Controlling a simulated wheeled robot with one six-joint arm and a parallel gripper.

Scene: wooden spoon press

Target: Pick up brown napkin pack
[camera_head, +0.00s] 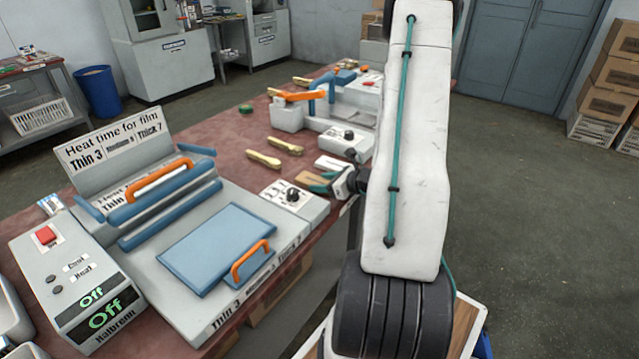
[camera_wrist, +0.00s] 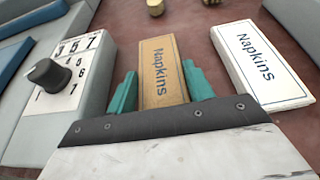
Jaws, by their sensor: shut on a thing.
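The brown napkin pack (camera_wrist: 163,72) lies on the reddish table between the two teal fingers of my gripper (camera_wrist: 161,90) in the wrist view. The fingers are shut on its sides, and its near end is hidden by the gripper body. In the head view the brown pack (camera_head: 307,178) shows partly beside my gripper (camera_head: 322,186), at the table's right edge. A white napkin pack (camera_wrist: 262,65) lies just to the right in the wrist view, apart from the gripper. It also shows in the head view (camera_head: 333,163).
A grey dial box (camera_wrist: 72,85) stands close left of my gripper. The film sealer with blue plate (camera_head: 215,245) fills the near table. Wooden spoons (camera_head: 285,146) lie beyond. Another machine (camera_head: 320,115) stands farther back.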

